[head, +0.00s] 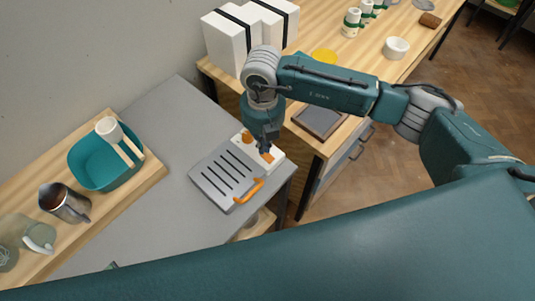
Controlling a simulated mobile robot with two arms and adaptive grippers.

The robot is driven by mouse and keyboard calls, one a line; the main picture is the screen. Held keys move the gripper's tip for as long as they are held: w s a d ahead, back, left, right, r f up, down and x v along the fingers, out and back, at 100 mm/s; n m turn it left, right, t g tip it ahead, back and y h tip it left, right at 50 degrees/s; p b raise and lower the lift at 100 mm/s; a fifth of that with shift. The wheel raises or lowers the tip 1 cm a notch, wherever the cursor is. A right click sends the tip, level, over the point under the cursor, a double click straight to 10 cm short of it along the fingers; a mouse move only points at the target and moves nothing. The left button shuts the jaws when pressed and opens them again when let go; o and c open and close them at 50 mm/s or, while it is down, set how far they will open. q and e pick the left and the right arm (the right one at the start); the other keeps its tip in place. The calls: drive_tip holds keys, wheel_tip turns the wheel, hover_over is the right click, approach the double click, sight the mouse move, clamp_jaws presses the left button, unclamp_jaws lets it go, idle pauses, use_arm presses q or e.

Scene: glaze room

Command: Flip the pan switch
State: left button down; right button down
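A grey slotted pan (224,177) with an orange handle (249,190) sits on the grey tabletop. Behind its right side is a white control strip (277,156) with an orange round knob (247,137) and a small orange switch (268,157). My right gripper (267,149) points down at the strip, its tips right at or just above the switch. I cannot tell whether they touch it. The dark fingers look close together, but their gap is too small to judge. My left gripper is not in view.
White boxes (229,43) and a dark framed tile (320,121) are on the wooden bench. Grey tabletop left of the pan is clear.

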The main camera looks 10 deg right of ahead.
drive_tip(key=shift+f+b, duration=0.8)
drive_tip(key=shift+f, duration=0.2)
drive_tip(key=shift+s+r, duration=0.1)
idle(0.3)
drive_tip(key=shift+r+p, duration=0.65)
drive_tip(key=shift+r, duration=0.15)
drive_tip(key=shift+r+p, duration=1.5)
drive_tip(key=shift+r, duration=1.2)
drive_tip(key=shift+f, duration=0.1)
